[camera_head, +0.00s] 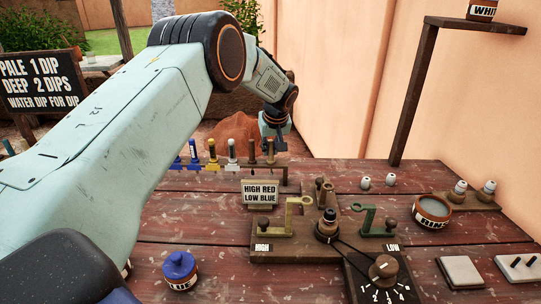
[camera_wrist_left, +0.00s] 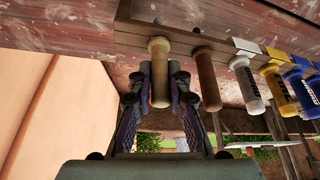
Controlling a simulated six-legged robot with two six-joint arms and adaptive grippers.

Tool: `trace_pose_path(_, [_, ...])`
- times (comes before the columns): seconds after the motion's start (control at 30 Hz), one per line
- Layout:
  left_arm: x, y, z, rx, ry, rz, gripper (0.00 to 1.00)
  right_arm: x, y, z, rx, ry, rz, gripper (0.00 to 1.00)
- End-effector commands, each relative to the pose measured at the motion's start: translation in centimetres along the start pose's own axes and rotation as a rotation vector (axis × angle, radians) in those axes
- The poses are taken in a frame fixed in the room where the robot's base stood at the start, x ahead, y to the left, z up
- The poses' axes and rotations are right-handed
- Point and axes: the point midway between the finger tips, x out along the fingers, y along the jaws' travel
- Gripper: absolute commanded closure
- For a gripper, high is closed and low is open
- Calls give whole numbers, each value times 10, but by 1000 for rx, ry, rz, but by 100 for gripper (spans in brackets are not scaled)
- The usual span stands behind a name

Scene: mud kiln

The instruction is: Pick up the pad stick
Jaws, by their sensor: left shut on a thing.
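The pad stick looks to be the plain brown wooden stick at the right end of the rack (camera_head: 240,165) in the head view. It shows as a tan, round-ended stick (camera_wrist_left: 159,62) in the left wrist view. My left gripper (camera_head: 273,143) is at that end of the rack, with its fingers (camera_wrist_left: 160,80) on both sides of the stick, shut on it. The stick's upper end still meets the wooden rack edge in the wrist view. My right gripper is in neither view.
A second brown stick (camera_wrist_left: 206,75) hangs close beside, then white (camera_wrist_left: 247,85), yellow (camera_wrist_left: 278,90) and blue-handled ones. A sign (camera_head: 260,193), a wooden lever board (camera_head: 290,250), a blue-lidded jar (camera_head: 179,270) and a bowl (camera_head: 432,211) stand on the red plank table.

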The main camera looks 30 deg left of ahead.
Motion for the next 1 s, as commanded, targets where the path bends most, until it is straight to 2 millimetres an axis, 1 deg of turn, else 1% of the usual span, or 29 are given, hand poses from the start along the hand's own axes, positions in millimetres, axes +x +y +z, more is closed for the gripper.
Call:
trace_pose_path(0.03, [0, 0, 0, 1, 0, -1, 98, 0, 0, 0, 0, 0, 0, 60])
trace_pose_path(0.07, [0, 0, 0, 1, 0, -1, 100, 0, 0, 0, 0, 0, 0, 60])
trace_pose_path(0.33, [0, 0, 0, 0, -1, 0, 100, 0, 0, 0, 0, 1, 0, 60])
trace_pose_path(0.47, [-10, 0, -4, 0, 0, 0, 100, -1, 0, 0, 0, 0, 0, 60])
trace_pose_path(0.57, [-26, 0, -11, -1, 2, 2, 100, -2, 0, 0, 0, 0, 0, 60])
trace_pose_path(0.9, [-109, 1, -46, -1, 3, 2, 100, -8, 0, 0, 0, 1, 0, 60])
trace_pose_path(1.0, [-129, 1, -54, 0, 3, 2, 100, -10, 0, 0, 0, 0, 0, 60])
